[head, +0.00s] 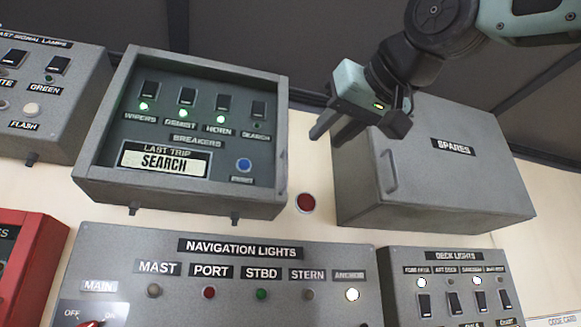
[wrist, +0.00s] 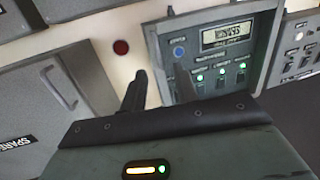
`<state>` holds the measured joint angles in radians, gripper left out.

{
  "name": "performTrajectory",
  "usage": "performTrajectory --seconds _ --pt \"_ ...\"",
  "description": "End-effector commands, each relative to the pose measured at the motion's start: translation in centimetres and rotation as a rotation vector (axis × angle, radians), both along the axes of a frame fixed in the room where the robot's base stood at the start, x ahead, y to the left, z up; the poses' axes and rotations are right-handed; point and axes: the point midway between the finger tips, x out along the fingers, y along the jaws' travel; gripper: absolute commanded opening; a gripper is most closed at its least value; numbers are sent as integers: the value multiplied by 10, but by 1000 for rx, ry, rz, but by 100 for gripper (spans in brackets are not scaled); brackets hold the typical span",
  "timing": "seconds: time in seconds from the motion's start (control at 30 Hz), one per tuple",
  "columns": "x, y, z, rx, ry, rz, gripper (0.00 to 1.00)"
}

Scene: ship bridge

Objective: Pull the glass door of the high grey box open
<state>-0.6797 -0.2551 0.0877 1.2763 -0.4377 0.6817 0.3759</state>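The high grey box (head: 181,201) with the breakers hangs on the wall at upper left in the head view. Its dark front, apparently the glass door (head: 217,154), looks closed and flush in the frame. Behind it show switches, green lamps, a blue button and a "SEARCH" display. The box also shows in the wrist view (wrist: 262,45), turned over. My gripper (head: 328,138) is open and empty, to the right of this box and in front of the wall. In the wrist view its two fingers (wrist: 161,88) are spread, one overlapping the box's front.
A grey SPARES box (head: 435,180) with a bar handle (head: 390,171) stands close on the gripper's right. A red wall button (head: 305,202) sits between the boxes. Navigation (head: 220,285) and deck light panels (head: 450,262) lie below. A signal-lamp box (head: 75,95) is at left.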

Motion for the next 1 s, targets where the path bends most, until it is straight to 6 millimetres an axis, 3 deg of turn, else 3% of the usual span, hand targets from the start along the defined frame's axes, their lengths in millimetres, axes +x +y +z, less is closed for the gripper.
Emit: performTrajectory --seconds 0.03,0.1,0.27,1.0 --pt "-5 -8 20 25 -26 -6 31" --pt "-8 -14 34 45 -49 -13 31" --pt "-1 -12 42 53 -58 -17 31" --pt "125 54 43 52 -57 -16 31"
